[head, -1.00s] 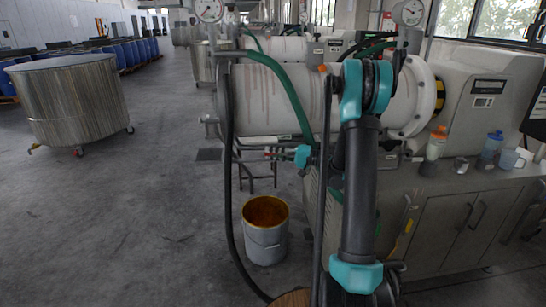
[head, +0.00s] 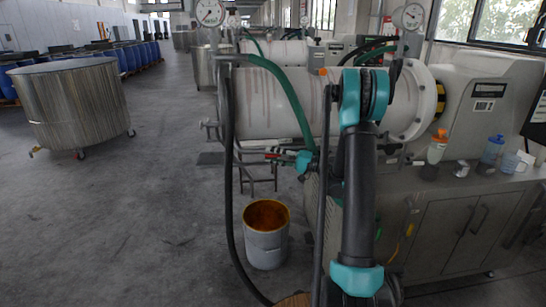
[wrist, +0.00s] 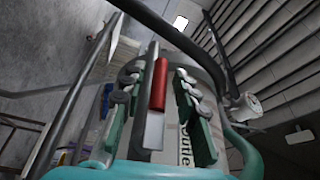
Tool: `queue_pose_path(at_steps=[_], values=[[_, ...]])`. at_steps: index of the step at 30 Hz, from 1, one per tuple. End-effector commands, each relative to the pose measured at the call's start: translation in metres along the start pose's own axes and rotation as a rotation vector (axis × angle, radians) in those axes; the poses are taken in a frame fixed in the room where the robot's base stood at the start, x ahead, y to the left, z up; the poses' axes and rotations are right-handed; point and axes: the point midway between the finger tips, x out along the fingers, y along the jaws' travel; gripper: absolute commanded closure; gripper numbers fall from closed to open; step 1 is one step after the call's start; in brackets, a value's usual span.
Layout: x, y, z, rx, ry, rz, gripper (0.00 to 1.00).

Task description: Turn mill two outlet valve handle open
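The outlet valve handle (wrist: 159,84) is a red grip on a flat metal lever in the wrist view. It stands between the two fingers of my gripper (wrist: 160,88), with a visible gap on each side. The fingers are open and do not appear to press on it. A white plate with the text "outlet" (wrist: 185,143) shows behind the lever, partly hidden by the right finger. In the head view my gripper (head: 284,156) is at the lower left end of the nearest white mill cylinder (head: 277,105), where the red handle (head: 272,151) shows small.
An open bucket (head: 266,245) with orange-brown contents stands on the floor below the valve. Dark and green hoses (head: 285,85) hang close around the mill end. A wheeled metal tank (head: 72,105) stands at left. Bottles (head: 492,150) stand on the cabinet at right.

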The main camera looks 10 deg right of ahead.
Motion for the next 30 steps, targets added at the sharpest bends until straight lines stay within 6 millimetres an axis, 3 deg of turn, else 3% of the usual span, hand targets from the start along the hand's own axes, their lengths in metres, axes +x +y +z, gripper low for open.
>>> queue_pose_path(at_steps=[8,13,24,30], values=[[0.000,0.000,0.000,0.000,-0.001,0.001,0.65],[-0.011,0.000,0.000,0.000,0.000,0.001,0.65],[-0.083,0.000,-0.001,-0.001,0.002,0.001,0.65],[-0.111,0.000,0.000,-0.001,0.002,0.001,0.65]])
